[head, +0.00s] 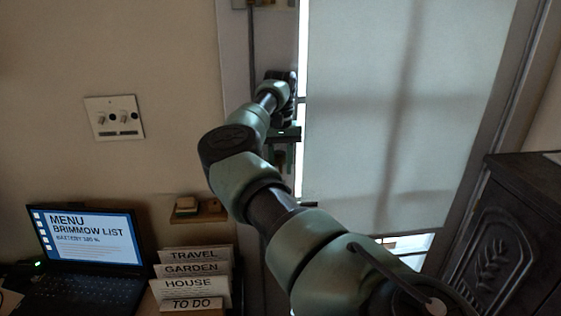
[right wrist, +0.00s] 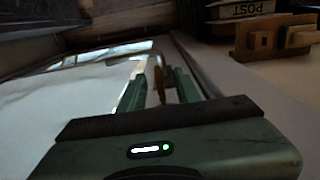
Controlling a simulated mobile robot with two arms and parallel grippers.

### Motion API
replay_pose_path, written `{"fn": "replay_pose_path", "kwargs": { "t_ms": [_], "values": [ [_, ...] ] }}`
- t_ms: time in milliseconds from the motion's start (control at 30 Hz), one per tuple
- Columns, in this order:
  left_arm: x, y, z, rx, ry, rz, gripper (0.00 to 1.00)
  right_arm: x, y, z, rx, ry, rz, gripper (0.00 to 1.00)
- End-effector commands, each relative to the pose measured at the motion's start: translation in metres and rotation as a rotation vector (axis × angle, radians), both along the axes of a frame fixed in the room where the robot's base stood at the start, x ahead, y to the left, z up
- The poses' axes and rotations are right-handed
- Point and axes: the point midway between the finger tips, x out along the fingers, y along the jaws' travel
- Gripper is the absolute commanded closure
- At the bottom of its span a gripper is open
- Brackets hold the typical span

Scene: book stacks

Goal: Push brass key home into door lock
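My right gripper (head: 283,158) is at the door's left edge in the head view, its fingers pointing down, partly hidden by my arm. In the right wrist view its two green fingers (right wrist: 160,88) are apart. A narrow brass-coloured piece (right wrist: 159,84), which looks like the key, stands between them, with a gap seeming to show on each side. I cannot tell how deep it sits. The door lock is not clear in either view. My left gripper is not in view.
A wall plate with knobs (head: 115,117) and a small wooden shelf (head: 199,212) are on the wall left of the door frame. A laptop (head: 88,240) and labelled card files (head: 192,270) stand below. A dark carved cabinet (head: 510,235) is at the right.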

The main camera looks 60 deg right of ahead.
Motion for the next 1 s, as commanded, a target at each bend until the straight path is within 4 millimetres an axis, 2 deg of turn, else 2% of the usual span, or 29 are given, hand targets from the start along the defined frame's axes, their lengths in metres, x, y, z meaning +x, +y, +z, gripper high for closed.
{"fn": "replay_pose_path", "kwargs": {
  "t_ms": [333, 467, 733, 833, 1000],
  "values": [
    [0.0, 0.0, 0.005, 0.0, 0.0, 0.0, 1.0, 0.0, 0.0, 0.006, 0.001, -0.001, 0.0, 0.68],
    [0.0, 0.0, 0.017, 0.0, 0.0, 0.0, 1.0, 0.0, 0.0, 0.022, 0.0, -0.001, 0.0, 0.68],
    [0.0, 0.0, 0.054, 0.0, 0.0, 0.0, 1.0, 0.0, 0.0, 0.07, 0.001, -0.001, -0.001, 0.68],
    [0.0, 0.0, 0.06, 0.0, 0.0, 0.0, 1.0, 0.001, 0.0, 0.078, 0.001, -0.001, 0.0, 0.68],
    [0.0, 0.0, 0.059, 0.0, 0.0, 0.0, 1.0, 0.001, 0.0, 0.078, 0.001, 0.001, 0.0, 0.68]
  ]
}}
